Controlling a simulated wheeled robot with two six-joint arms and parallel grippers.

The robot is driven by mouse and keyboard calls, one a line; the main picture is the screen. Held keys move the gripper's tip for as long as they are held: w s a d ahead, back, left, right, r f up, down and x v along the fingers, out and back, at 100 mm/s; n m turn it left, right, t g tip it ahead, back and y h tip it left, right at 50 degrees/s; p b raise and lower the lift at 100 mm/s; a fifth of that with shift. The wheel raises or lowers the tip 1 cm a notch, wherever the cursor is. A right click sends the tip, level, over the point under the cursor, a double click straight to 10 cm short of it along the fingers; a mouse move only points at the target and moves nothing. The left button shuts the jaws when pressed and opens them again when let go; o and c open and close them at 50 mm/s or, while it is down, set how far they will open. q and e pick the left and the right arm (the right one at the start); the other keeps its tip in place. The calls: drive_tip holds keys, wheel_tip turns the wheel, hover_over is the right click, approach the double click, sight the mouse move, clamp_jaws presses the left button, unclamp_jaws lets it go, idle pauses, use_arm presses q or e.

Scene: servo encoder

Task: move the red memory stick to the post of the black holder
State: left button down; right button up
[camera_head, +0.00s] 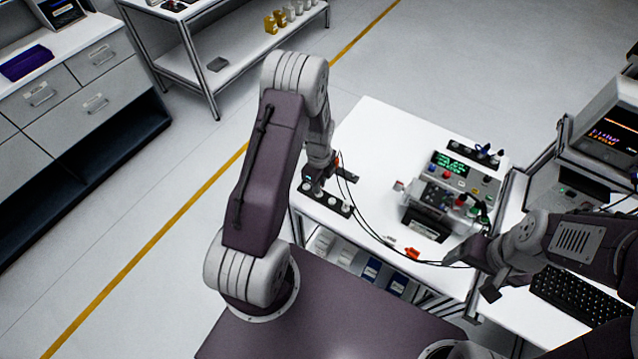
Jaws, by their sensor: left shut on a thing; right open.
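The near black holder (338,204), a dark strip with pale round posts, lies at the white table's left edge. My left gripper (322,184) points down just above its far end. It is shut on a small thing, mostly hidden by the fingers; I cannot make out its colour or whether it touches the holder. A small orange-red bit shows beside the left wrist. A red-orange piece (411,253) lies near the table's front edge by the cables; I cannot tell whether it is the memory stick. My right gripper (484,268) is open near the table's front right corner.
A grey device (455,192) with a green display and knobs stands on the table's right half. Another dark strip (476,152) with small parts lies behind it. Thin black cables (362,222) cross the tabletop. A keyboard (580,295) and monitor (610,130) are at right.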

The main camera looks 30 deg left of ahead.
use_arm(q)
drive_tip(key=shift+f+b, duration=0.3)
drive_tip(key=shift+f, duration=0.15)
idle(0.3)
drive_tip(key=c, duration=1.3)
unclamp_jaws()
wheel_tip(320, 180, up, 9)
drive_tip(key=shift+r+b, duration=0.1)
drive_tip(key=shift+b, duration=0.6)
drive_tip(key=shift+w+d, duration=0.1)
